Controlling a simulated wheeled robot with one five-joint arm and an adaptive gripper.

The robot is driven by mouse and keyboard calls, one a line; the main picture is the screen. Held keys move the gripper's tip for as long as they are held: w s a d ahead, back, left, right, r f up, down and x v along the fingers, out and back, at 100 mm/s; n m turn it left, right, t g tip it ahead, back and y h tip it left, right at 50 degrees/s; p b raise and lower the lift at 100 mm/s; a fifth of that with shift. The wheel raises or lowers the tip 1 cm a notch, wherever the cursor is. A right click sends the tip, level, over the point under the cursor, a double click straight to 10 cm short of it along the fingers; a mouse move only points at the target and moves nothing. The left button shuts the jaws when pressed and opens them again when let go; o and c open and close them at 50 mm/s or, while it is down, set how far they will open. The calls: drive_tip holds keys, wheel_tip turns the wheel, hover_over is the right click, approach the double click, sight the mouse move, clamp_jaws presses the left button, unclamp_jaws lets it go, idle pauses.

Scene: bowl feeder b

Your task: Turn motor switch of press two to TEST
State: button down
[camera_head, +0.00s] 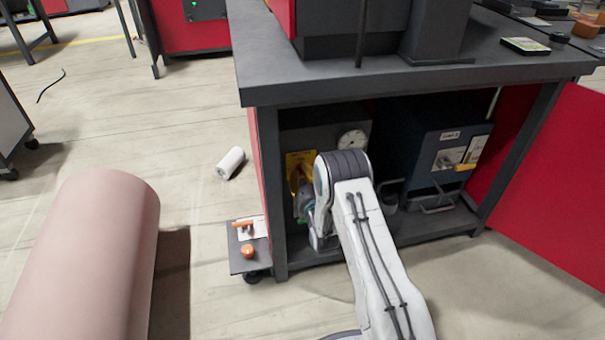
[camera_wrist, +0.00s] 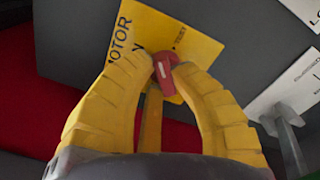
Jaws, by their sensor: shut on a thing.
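The motor switch (camera_wrist: 166,68) is a small red knob with a pale mark, on a yellow plate (camera_wrist: 165,22) lettered "MOTOR" and "TEST" in the wrist view. My gripper (camera_wrist: 165,62) has yellow fingers closed around the red knob. The knob's pale mark runs roughly up and down in the wrist view; which position it points to is hard to tell. In the head view the yellow plate (camera_head: 297,160) shows inside the dark cabinet, left of my arm. The knob there is hidden by my wrist.
The cabinet stands under a dark bench (camera_head: 420,75), with a round gauge (camera_head: 352,140) above my wrist. A blue box (camera_head: 445,130) sits at right inside. A red door (camera_head: 560,190) stands open at right. A metal lever (camera_wrist: 283,122) is close to my right finger.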

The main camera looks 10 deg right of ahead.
drive_tip(key=m, duration=0.4)
drive_tip(key=shift+d+m, duration=0.1)
drive_tip(key=shift+m, duration=2)
drive_tip(key=c, duration=1.1)
unclamp_jaws()
drive_tip(key=shift+o, duration=0.2)
drive_tip(key=s, duration=1.2)
